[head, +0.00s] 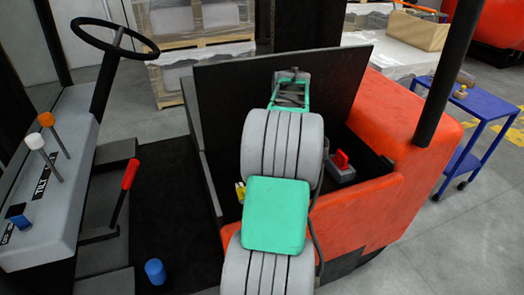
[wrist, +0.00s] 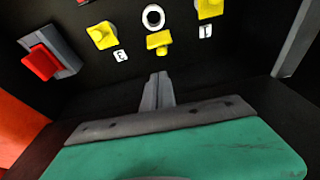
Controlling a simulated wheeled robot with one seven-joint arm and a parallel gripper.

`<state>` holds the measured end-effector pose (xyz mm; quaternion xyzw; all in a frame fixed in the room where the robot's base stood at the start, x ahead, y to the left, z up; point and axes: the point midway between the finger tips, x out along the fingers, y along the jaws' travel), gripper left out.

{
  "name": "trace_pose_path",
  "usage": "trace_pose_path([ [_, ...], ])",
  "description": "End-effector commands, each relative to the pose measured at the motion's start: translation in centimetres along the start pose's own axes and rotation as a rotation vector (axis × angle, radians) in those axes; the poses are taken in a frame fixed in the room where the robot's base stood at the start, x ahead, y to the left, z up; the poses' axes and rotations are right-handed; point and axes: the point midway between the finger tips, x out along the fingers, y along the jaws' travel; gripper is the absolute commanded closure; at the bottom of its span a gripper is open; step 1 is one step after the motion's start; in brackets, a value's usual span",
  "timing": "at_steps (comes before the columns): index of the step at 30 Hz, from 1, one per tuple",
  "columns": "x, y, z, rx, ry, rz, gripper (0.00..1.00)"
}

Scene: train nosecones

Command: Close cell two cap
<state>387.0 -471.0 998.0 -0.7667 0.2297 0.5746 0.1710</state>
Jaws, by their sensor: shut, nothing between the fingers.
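In the wrist view, a row of yellow caps lies on a black battery top. The middle cell has an open white-rimmed hole (wrist: 153,17). Its yellow cap (wrist: 158,41) is flipped open beside the hole, on the side toward my gripper. My gripper (wrist: 160,76) is shut and empty, with its tips just short of that open cap and apart from it in the picture. The yellow caps on the left (wrist: 103,35) and right (wrist: 209,8) look closed, each by a small white label. No label shows by the middle cell. In the head view, my arm hides my gripper.
A red connector (wrist: 41,62) in a grey holder sits left of the caps; it also shows in the head view (head: 341,160). The compartment has orange side walls (head: 365,215) and a raised black lid (head: 225,85). A blue cart (head: 470,110) stands at the right.

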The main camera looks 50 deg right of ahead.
Motion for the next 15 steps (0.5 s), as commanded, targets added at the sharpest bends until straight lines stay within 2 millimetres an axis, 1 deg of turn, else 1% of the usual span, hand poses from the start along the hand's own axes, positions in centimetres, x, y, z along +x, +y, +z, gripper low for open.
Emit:
trace_pose_path([
  [2, 0.6, -0.2, -0.1, -0.004, -0.002, -0.002, 1.00],
  [5, 2.0, -0.7, -0.2, -0.011, -0.004, -0.005, 1.00],
  [12, 6.8, -1.0, -0.3, -0.016, -0.003, -0.006, 1.00],
  [15, 8.4, -0.9, -0.3, -0.015, -0.002, -0.005, 1.00],
])
